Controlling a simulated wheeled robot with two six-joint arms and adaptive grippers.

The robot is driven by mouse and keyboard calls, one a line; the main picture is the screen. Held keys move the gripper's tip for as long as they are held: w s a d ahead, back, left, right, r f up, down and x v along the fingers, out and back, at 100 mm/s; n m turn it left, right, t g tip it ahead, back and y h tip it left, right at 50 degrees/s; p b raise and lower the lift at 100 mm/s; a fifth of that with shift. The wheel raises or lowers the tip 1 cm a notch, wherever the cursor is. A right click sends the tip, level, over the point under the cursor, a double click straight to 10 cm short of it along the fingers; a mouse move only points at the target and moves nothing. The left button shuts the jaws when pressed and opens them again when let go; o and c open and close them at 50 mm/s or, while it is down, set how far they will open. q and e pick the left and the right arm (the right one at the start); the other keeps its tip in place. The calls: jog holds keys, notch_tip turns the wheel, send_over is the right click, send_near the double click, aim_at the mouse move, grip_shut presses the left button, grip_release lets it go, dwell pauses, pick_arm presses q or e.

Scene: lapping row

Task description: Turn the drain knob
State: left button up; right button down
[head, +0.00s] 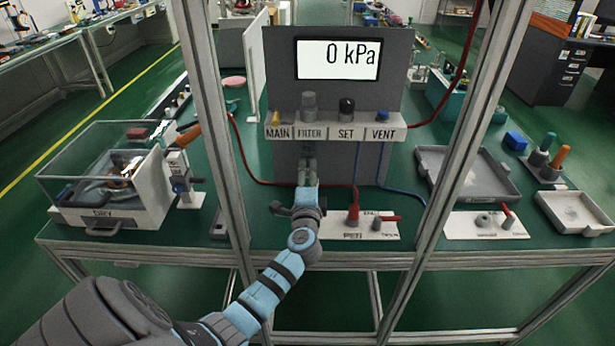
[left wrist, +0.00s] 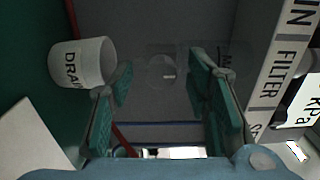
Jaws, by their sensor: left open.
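The panel shelf (head: 330,132) carries the labels MAIN, FILTER, SET and VENT, and the display reads 0 kPa. My left gripper (head: 308,168) is below the FILTER label, in front of the panel. In the left wrist view the left gripper (left wrist: 163,76) is open, its green-padded fingers apart. A faint, see-through bowl with a small pale knob (left wrist: 168,70) shows between and beyond the fingertips; I cannot tell whether they touch it. A white cup marked DRAIN (left wrist: 82,65) stands beside one finger. In the head view my arm hides the knob. My right gripper is not in view.
A clear-lidded box (head: 110,185) stands at the left of the green bench. Grey trays (head: 470,160) are at the right. Upright frame posts (head: 222,150) stand in front. Red and blue hoses cross the bench.

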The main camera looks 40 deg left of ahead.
pick_arm(q)
jog(key=v, duration=1.2)
jog(key=shift+d, duration=0.1)
